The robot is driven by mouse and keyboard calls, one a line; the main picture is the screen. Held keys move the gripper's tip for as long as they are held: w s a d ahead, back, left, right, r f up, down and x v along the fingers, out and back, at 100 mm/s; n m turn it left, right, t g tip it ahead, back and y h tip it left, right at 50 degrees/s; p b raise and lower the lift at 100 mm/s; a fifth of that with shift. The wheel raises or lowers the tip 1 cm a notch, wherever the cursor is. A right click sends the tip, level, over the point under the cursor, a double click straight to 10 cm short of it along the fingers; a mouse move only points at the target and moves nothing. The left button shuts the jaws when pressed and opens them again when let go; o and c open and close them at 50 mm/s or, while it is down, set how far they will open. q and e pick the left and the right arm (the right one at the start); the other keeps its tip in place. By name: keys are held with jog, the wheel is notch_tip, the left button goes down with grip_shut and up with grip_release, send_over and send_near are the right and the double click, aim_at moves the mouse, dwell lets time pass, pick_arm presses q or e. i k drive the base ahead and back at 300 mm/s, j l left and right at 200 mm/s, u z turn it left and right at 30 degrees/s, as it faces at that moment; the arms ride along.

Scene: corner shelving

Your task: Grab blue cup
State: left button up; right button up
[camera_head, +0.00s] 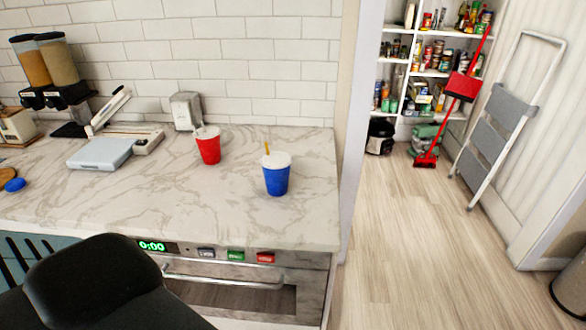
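A blue cup (276,179) with a white lid and a yellow straw stands upright on the marble countertop (150,205), near its right end. A red cup (209,149) with a white lid stands upright to its left and a little farther back. A black part of my own body fills the lower left of the view, in front of the counter and apart from both cups. Neither of my grippers can be made out.
A napkin dispenser (186,111), a pale blue flat device (100,153) and cereal dispensers (58,62) stand along the back left of the counter. An oven (230,290) is below. Floor at right is open, with a step ladder (490,135) and red broom (463,87) beyond.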

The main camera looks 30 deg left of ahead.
aim_at(277, 175)
jog(key=u, duration=0.45)
jog(key=i+l+u, duration=0.1)
jog(key=u, duration=0.3)
jog(key=i+l+u, duration=0.1)
jog(key=u, duration=0.35)
jog(key=l+u, duration=0.1)
jog(key=u, duration=0.35)
jog(key=i+l+u, duration=0.1)
jog(key=l+u, duration=0.95)
jog(key=l, duration=1.3)
jog(key=k+l, duration=0.1)
jog(key=l, duration=0.5)
jog(key=l+u, duration=0.1)
jog(key=l, duration=0.5)
